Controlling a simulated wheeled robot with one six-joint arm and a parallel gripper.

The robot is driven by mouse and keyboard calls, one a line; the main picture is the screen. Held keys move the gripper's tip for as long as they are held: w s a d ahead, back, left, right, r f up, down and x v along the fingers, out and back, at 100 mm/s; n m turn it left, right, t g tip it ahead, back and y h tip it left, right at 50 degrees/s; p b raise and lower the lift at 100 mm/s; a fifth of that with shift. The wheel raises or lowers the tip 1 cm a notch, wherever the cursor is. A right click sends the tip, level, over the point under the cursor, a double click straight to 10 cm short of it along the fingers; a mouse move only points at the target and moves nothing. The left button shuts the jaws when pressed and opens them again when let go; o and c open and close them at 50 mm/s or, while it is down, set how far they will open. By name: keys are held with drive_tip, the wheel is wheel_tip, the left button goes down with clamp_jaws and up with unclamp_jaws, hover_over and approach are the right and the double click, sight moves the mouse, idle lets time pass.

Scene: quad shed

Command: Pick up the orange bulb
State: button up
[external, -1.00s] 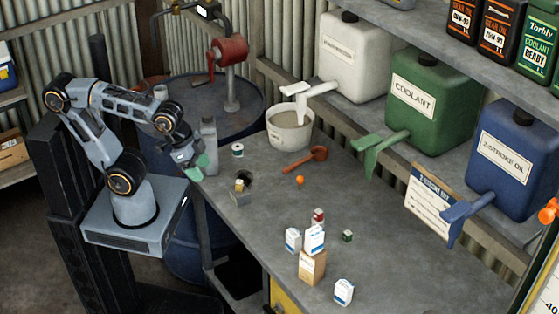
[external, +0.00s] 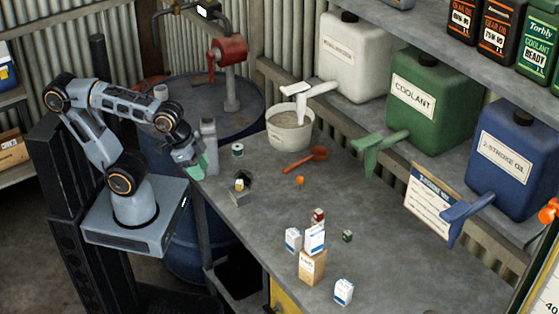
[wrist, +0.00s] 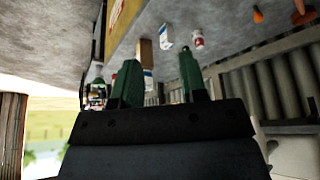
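The orange bulb (external: 300,181) is a small round thing lying on the grey workbench (external: 255,215), just in front of a red-brown scoop (external: 306,159). In the wrist view a small orange thing, likely the bulb (wrist: 258,16), shows near the top right. My gripper (external: 197,170) has green fingers and is at the bench's left edge, well to the left of the bulb. In the wrist view my gripper (wrist: 159,78) has its fingers apart with nothing held between them.
Several small boxes stand front centre, including a brown box (external: 312,267) and a white box (external: 344,291). A small tin (external: 238,150) and a white bucket (external: 290,133) stand farther back. The bench around the bulb is mostly clear.

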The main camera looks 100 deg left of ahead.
drive_tip(key=w+a+f+n+g+h+b, duration=0.1)
drive_tip(key=w+a+f+n+h+b, duration=0.25)
drive_tip(key=w+f+n, duration=0.4)
drive_tip(key=n+t+h+b, duration=0.25)
drive_tip(key=n+t, duration=0.65)
drive_tip(key=n, duration=1.3)
approach(304, 190)
drive_tip(key=shift+m, duration=0.25)
drive_tip(key=w+d+r, duration=0.1)
drive_tip(key=w+r, duration=0.1)
drive_tip(key=shift+w+d+r, duration=0.2)
drive_tip(key=shift+d+r, duration=0.2)
drive_tip(key=shift+w+a+f+y, duration=0.1)
drive_tip(key=shift+w+f+y, duration=0.1)
drive_tip(key=shift+w+y, duration=0.1)
drive_tip(key=shift+p+x, duration=0.45)
drive_tip(key=shift+x, duration=2.9)
drive_tip(key=shift+f, duration=0.1)
drive_tip(key=c, duration=0.5)
